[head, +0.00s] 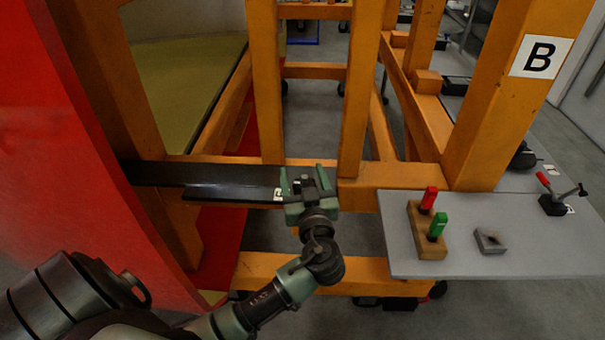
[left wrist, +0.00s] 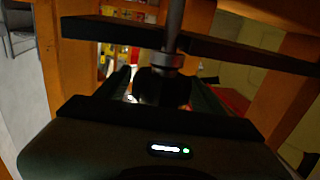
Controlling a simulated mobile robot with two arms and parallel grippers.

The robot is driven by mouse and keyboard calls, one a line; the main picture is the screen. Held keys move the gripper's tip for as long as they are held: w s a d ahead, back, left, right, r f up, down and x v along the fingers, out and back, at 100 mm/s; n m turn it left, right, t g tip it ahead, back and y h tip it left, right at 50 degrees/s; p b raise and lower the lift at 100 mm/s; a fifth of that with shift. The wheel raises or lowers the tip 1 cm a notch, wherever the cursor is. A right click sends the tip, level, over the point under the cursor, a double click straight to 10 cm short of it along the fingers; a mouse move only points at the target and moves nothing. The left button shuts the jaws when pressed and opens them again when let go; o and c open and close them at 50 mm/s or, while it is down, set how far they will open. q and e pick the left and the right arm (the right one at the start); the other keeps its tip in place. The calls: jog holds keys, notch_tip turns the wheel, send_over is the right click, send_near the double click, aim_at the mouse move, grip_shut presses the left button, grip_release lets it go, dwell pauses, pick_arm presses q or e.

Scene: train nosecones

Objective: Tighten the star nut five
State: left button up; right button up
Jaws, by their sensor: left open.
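My left gripper (head: 307,180) is at the right end of the black bar (head: 232,174) on the orange frame, its two green fingers apart. In the left wrist view, a dark knob, which looks like the star nut (left wrist: 163,88), sits between the open fingers (left wrist: 164,98). A grey rod (left wrist: 174,25) with a metal collar (left wrist: 167,60) rises above the knob. I cannot tell whether the fingers touch it. In the head view the nut is mostly hidden by the gripper. My right gripper is not in view.
Orange beams (head: 360,90) stand close behind and right of the gripper. A red panel (head: 85,130) rises at the left.

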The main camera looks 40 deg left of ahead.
pick_arm(q)
jog(key=c, duration=1.4)
jog(key=shift+f+m+h, duration=0.1)
jog(key=shift+m+h, duration=0.2)
